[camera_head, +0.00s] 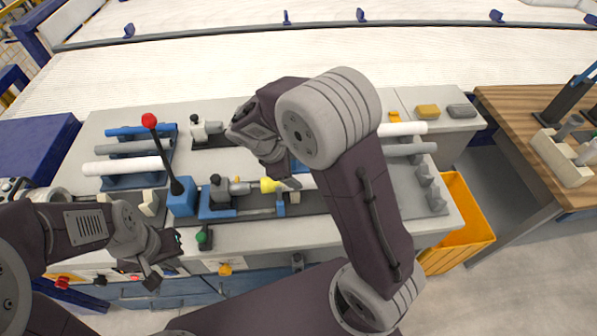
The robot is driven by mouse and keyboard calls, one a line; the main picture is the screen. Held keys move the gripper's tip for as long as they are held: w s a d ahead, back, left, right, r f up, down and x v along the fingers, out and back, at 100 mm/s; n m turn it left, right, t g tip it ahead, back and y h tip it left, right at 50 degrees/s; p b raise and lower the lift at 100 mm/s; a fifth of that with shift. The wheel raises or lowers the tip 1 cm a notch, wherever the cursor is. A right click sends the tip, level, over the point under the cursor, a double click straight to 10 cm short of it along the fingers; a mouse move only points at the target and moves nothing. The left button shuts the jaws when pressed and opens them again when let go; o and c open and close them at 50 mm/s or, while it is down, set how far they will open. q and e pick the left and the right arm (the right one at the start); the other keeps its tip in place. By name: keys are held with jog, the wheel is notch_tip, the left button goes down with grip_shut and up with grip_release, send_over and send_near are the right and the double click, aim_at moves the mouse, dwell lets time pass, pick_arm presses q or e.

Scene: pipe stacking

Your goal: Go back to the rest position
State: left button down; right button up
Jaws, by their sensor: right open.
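My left gripper (166,264) hangs at the front left of the bench, beside the front edge. Nothing clear shows between its fingers, and their spacing is hard to read. My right gripper (285,182) is open and points down over the middle of the bench, close to a yellow fitting (268,185) on a pipe assembly. Its own wrist hides part of the pipes behind it. I cannot tell whether its fingers touch the assembly.
A rack at left holds a blue pipe (135,130), a grey pipe (130,147) and a white pipe (122,166). A red-knobbed lever (149,121) stands upright between the grippers. Another white pipe (405,128) lies at right. An orange bin (466,222) is beside the bench.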

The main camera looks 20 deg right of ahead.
jog(key=shift+w+d+r, duration=0.1)
jog(key=shift+d, duration=0.25)
jog(key=s+d+r+m, duration=0.2)
jog(key=s+d+m, duration=0.1)
jog(key=s+d, duration=0.15)
jog(key=s+a+f+m+y, duration=0.4)
jog(key=s+m, duration=0.5)
jog(key=m, duration=0.3)
jog(key=shift+a+f+y, duration=0.15)
jog(key=shift+f+y, duration=0.05)
jog(key=shift+y, duration=0.4)
jog(key=shift+s, duration=0.1)
